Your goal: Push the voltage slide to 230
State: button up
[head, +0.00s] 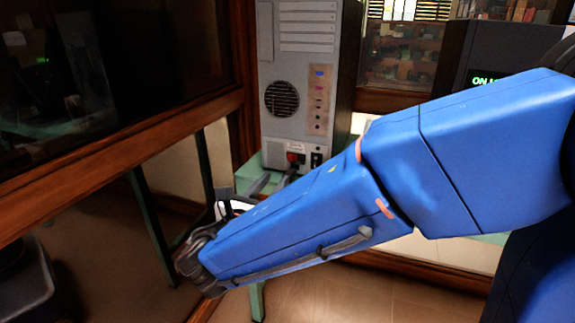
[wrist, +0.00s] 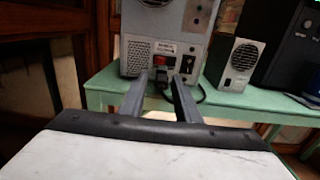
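The grey computer tower (head: 300,60) stands with its back panel facing me on a green table. Low on that panel is a small red part (head: 292,157), seemingly the voltage slide, under a white label; it also shows in the wrist view (wrist: 160,61). The slide's setting is too small to read. A black socket or switch (wrist: 187,64) sits right of it. My gripper (wrist: 161,76) is open, its two grey fingers apart and pointing at the panel just below the red part. I cannot tell whether the fingertips touch anything.
A black cable (wrist: 192,94) runs from near the panel's foot behind my right finger. The green table (wrist: 240,108) carries a small grey speaker-like box (wrist: 238,62) and a dark case (wrist: 285,40) to the right. A wood-framed glass pane (head: 120,145) stands at the left.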

aim_at(291, 161)
jog(key=x, duration=1)
